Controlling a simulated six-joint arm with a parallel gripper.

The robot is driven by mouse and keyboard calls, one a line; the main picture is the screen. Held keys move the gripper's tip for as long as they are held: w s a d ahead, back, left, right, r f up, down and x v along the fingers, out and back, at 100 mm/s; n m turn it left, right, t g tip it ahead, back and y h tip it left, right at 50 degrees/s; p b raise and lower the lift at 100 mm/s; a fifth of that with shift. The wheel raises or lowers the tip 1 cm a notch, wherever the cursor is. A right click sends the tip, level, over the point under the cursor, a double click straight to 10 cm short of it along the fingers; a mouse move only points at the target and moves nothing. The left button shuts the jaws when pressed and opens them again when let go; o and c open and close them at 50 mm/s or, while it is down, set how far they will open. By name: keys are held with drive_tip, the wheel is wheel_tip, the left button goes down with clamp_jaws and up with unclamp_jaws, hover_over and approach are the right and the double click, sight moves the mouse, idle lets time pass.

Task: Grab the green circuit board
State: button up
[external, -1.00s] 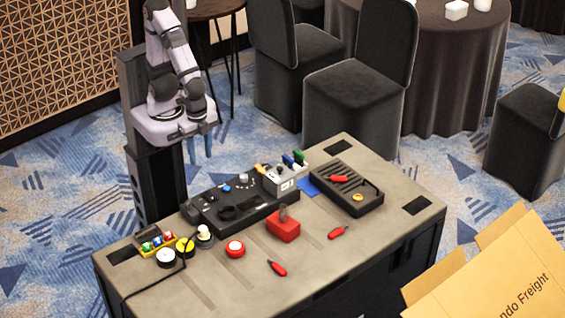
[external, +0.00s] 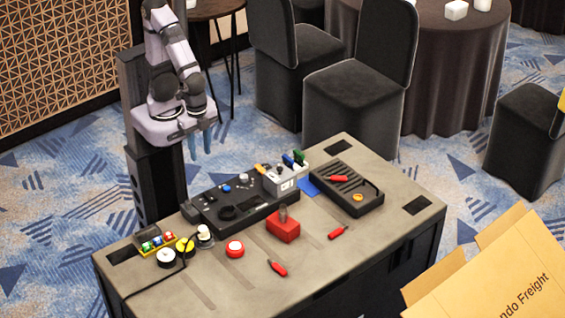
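A small green piece (external: 299,155), apparently the green circuit board, stands upright in a light grey holder (external: 287,183) at the back of the table. A blue upright piece (external: 288,161) stands just left of it in the same holder. My gripper (external: 200,145) hangs in the air behind the table's back left edge, well left of the holder. Its two blue fingers point down and are apart, with nothing seen between them.
A black control panel (external: 222,205) adjoins the holder. A black tray (external: 362,202) is to its right, with a blue flat piece (external: 308,187) between. A red block (external: 283,229), red button (external: 235,249) and red-handled tools (external: 277,268) lie in front. The table's front right is clear.

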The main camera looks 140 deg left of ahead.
wheel_tip(320, 180, up, 3)
drive_tip(key=n+t+b, duration=1.1)
drive_tip(key=n+t, duration=0.3)
drive_tip(key=n, duration=2.2)
hover_over(299, 156)
drive_tip(key=s, duration=0.4)
drive_tip(key=shift+t, duration=0.3)
drive_tip(key=f, duration=0.6)
drive_tip(key=a+f, duration=0.1)
drive_tip(key=f, duration=1.2)
drive_tip(key=shift+s+a+f+p, duration=0.2)
drive_tip(key=shift+s+f+p, duration=0.1)
drive_tip(key=shift+f, duration=0.55)
drive_tip(key=shift+d+p+x, duration=0.2)
drive_tip(key=shift+p+x, duration=0.25)
drive_tip(key=shift+x, duration=1.1)
drive_tip(key=shift+d+p+x, duration=0.15)
drive_tip(key=shift+p+x, duration=0.3)
drive_tip(key=shift+x, duration=1.1)
drive_tip(key=shift+w+f, duration=0.1)
drive_tip(key=shift+w, duration=0.5)
